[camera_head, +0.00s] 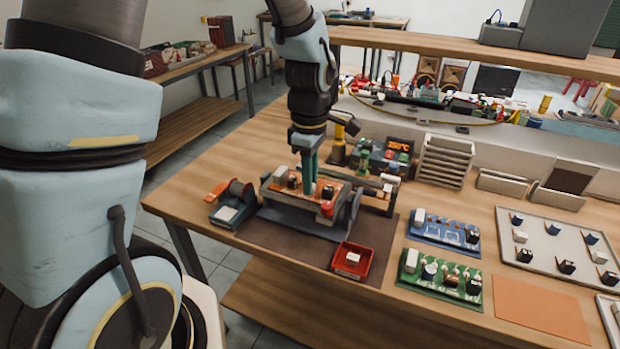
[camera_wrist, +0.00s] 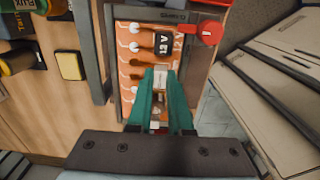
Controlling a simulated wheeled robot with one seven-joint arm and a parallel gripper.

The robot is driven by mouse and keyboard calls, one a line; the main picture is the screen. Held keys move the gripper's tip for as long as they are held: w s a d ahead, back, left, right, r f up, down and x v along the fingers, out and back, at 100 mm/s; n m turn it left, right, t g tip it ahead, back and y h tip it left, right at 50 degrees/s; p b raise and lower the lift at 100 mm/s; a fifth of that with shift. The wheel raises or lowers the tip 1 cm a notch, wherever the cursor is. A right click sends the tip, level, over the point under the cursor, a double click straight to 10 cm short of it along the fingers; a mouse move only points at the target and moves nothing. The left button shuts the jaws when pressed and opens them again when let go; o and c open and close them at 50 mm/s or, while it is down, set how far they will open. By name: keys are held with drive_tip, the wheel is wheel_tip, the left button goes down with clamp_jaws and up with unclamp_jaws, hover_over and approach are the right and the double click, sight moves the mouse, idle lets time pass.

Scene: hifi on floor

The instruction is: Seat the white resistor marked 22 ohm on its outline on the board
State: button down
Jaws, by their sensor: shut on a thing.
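The orange board (camera_head: 345,187) is clamped in a grey holder on the bench, and it also shows in the wrist view (camera_wrist: 126,70). My gripper (camera_head: 308,190) points down over the board, its teal fingers low among the parts. In the wrist view my gripper (camera_wrist: 161,74) is shut on a small white part (camera_wrist: 159,79), which looks like the white resistor; its marking is not readable. The fingers hide much of it, and I cannot tell whether it touches the board. A black part (camera_wrist: 163,43) with white lettering stands on the board just beyond the fingertips.
A red tray (camera_head: 343,272) with a white block (camera_head: 352,258) stands in front of the holder. A solder spool (camera_head: 237,190) is at its left. A red knob (camera_wrist: 210,31) sits at the holder's edge. Blue (camera_head: 443,243) and green (camera_head: 428,290) boards lie to the right.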

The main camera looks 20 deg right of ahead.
idle(0.3)
drive_tip(key=shift+c, duration=1.8)
unclamp_jaws()
drive_tip(key=shift+r+p, duration=2.55)
drive_tip(key=shift+r, duration=0.5)
drive_tip(key=a+r+m, duration=0.1)
drive_tip(key=a+m, duration=0.2)
drive_tip(key=a, duration=0.5)
drive_tip(key=a+r+m+t, duration=0.1)
drive_tip(key=a+m, duration=0.3)
drive_tip(key=a, duration=0.5)
drive_tip(key=w+a+r+m, duration=0.1)
drive_tip(key=a+r+m, duration=0.1)
drive_tip(key=a, duration=0.6)
drive_tip(key=shift+a+r+m+t, duration=0.2)
drive_tip(key=shift+r+m+t, duration=0.1)
drive_tip(key=shift+m, duration=0.5)
